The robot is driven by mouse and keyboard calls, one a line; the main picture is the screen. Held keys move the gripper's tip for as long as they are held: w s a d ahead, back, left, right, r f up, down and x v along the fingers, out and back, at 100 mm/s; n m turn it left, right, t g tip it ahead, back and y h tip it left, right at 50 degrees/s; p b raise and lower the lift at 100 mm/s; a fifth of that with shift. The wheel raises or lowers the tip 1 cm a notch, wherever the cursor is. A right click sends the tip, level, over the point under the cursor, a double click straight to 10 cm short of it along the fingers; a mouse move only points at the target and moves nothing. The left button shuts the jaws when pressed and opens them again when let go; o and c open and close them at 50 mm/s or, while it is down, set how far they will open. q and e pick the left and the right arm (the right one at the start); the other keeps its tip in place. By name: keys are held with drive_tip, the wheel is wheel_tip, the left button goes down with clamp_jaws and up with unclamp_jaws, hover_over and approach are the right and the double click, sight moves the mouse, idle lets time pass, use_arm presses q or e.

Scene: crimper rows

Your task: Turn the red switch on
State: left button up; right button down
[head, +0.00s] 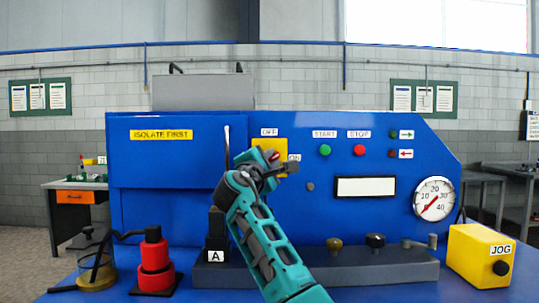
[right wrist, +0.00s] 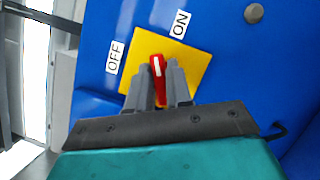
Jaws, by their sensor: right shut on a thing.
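The red switch (right wrist: 157,68) is a small red handle with a white stripe, on a yellow square plate (right wrist: 195,62) on the blue panel. In the right wrist view the handle points up, between the OFF label (right wrist: 115,57) and the ON label (right wrist: 181,24). My right gripper (right wrist: 160,78) is shut on the handle, with a grey finger on each side. In the head view my right gripper (head: 283,167) covers much of the plate (head: 268,144), and only a bit of red shows. The handle's lower part is hidden. My left gripper is not in view.
A green START button (head: 325,151) and a red STOP button (head: 360,150) sit right of the switch. A gauge (head: 434,199) is farther right. A yellow JOG box (head: 482,254), a red stacked part (head: 154,262) and a grey rail (head: 375,267) stand below the panel.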

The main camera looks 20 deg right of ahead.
drive_tip(key=shift+m+g+y+p, duration=0.2)
drive_tip(key=shift+m+g+p, duration=0.5)
drive_tip(key=shift+m, duration=0.75)
drive_tip(key=shift+m+g+y+p, duration=0.2)
drive_tip(key=shift+m+g+p, duration=0.2)
drive_tip(key=shift+m+p, duration=0.8)
drive_tip(key=shift+m, duration=0.35)
drive_tip(key=c, duration=1.1)
unclamp_jaws()
